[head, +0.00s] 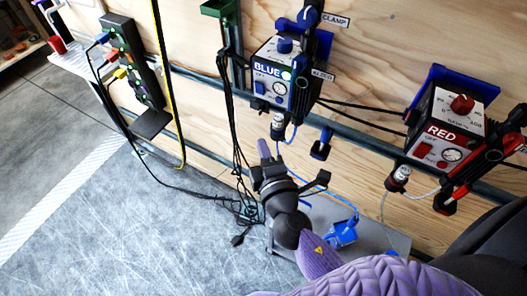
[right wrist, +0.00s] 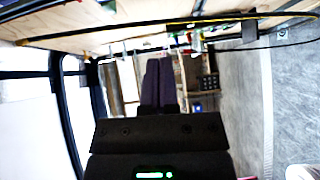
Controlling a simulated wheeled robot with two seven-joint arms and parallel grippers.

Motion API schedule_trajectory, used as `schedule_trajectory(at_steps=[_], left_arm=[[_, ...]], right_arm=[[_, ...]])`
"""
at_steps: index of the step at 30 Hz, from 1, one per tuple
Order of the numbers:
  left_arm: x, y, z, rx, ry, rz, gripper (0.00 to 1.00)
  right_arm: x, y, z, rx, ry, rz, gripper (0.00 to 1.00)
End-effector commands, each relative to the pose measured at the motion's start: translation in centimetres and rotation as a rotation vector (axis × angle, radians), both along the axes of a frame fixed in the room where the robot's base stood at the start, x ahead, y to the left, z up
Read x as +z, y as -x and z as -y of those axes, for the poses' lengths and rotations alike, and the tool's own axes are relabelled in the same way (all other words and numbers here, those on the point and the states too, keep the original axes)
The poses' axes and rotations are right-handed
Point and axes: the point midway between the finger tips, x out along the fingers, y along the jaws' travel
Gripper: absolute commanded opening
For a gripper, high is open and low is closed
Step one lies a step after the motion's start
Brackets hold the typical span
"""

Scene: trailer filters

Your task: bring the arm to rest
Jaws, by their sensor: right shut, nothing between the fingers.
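My right gripper (head: 264,150) is in the middle of the head view, at the end of my purple and black arm that comes in from the lower right. Its fingers point up, in front of the lower plywood wall and below the blue-labelled box. In the right wrist view the two purple fingers of my right gripper (right wrist: 157,82) lie together with nothing between them. My left gripper does not show in either view.
The BLUE box (head: 275,78) and the RED box (head: 445,130) hang on the plywood wall with cables. A power strip (head: 132,62) with coloured plugs is at left. A blue item (head: 342,233) lies on a grey surface (head: 375,238) beside my arm. The floor at left is open.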

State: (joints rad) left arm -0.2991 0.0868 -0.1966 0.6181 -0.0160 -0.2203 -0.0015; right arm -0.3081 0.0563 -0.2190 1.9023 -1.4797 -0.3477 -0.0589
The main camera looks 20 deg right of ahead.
Motion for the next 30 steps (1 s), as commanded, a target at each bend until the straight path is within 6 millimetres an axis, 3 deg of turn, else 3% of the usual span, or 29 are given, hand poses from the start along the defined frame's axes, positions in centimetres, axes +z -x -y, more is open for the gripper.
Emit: schedule_trajectory(at_steps=[14,17,20,21,23,24,26,27,30], left_arm=[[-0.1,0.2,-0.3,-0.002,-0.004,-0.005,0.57],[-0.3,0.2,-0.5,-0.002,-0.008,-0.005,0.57],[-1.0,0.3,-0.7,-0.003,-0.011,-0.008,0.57],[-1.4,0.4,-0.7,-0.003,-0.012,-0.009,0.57],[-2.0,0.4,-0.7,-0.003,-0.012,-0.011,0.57],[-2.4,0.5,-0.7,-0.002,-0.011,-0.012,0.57],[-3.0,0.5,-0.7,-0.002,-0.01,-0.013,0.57],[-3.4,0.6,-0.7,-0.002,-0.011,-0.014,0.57],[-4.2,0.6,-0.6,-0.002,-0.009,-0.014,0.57]], right_arm=[[0.0,0.3,-0.1,0.0,0.0,0.0,0.0],[-1.6,0.5,-0.1,0.003,-0.027,-0.039,0.0],[-8.4,1.6,-0.2,0.001,-0.147,-0.209,0.0],[-12.4,2.8,-0.1,-0.013,-0.224,-0.311,0.0],[-18.5,5.4,0.1,-0.056,-0.35,-0.473,0.0],[-22.2,7.6,0.3,-0.099,-0.437,-0.578,0.0],[-27.4,11.6,0.7,-0.189,-0.566,-0.728,0.0],[-30.4,14.5,1.0,-0.264,-0.648,-0.821,0.0],[-35.9,22.2,2.1,-0.486,-0.83,-1.008,0.0]])
